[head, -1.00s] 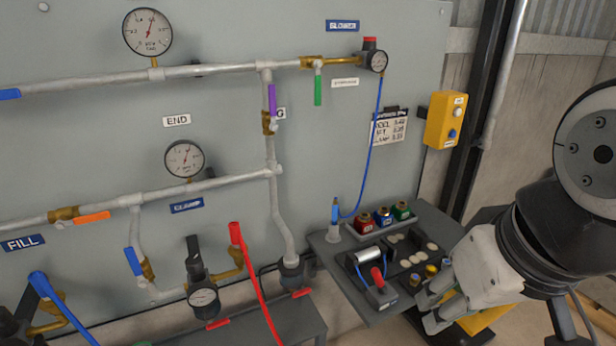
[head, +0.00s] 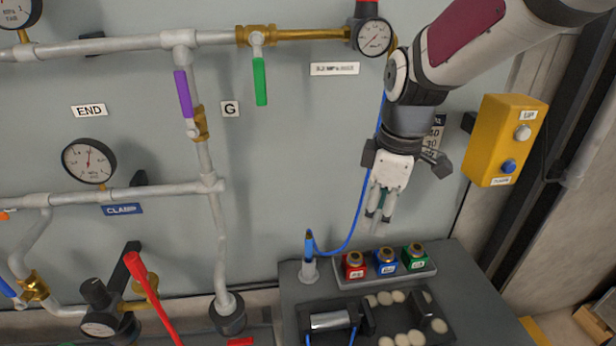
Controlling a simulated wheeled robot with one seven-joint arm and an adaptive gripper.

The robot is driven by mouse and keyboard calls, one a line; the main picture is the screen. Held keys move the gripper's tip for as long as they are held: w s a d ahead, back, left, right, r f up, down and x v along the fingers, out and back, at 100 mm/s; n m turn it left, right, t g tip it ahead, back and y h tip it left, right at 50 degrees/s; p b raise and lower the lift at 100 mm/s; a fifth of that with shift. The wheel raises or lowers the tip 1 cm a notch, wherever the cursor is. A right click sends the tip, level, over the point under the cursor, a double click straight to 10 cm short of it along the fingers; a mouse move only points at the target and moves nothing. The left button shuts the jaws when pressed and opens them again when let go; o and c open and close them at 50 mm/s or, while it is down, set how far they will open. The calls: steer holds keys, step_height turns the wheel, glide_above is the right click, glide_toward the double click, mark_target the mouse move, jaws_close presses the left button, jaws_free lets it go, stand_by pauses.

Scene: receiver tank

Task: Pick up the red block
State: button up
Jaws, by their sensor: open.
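The red block (head: 354,266) stands at the left end of a row of three on a grey holder, with a round brass-coloured top. A blue block (head: 386,262) stands beside it in the middle, and a green block (head: 414,257) at the right end. My gripper (head: 378,217) points down above the row, nearest over the gap between the red and blue blocks. Its fingers are apart and empty, and it touches none of the blocks. No wrist view is given, so the exact depth between fingers and blocks is hard to tell.
A blue-handled tool (head: 309,256) stands upright in a holder left of the red block, with a blue hose rising behind my gripper. A dark tray (head: 350,302) with pale discs and a metal cylinder (head: 331,320) lies in front. A yellow button box (head: 505,140) is at the right.

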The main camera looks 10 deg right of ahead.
mark_target(355, 256)
steer(key=w+f+n, duration=0.2)
steer(key=f, duration=0.4)
steer(key=w+f+n, duration=0.1)
steer(key=w+f, duration=0.2)
steer(key=f, duration=0.2)
steer(key=w+f+n+g+b, duration=0.1)
steer(key=w+f+n, duration=0.1)
steer(key=f, duration=0.4)
steer(key=shift+w+d+f+n+h, duration=0.15)
steer(key=shift+d+f+n+h, duration=0.1)
steer(key=shift+f+n+h, duration=0.1)
steer(key=shift+a+f, duration=0.15)
steer(key=shift+f, duration=1.2)
steer(key=shift+a+f, duration=0.1)
steer(key=shift+f, duration=1.2)
steer(key=shift+c, duration=0.3)
steer(key=c, duration=1)
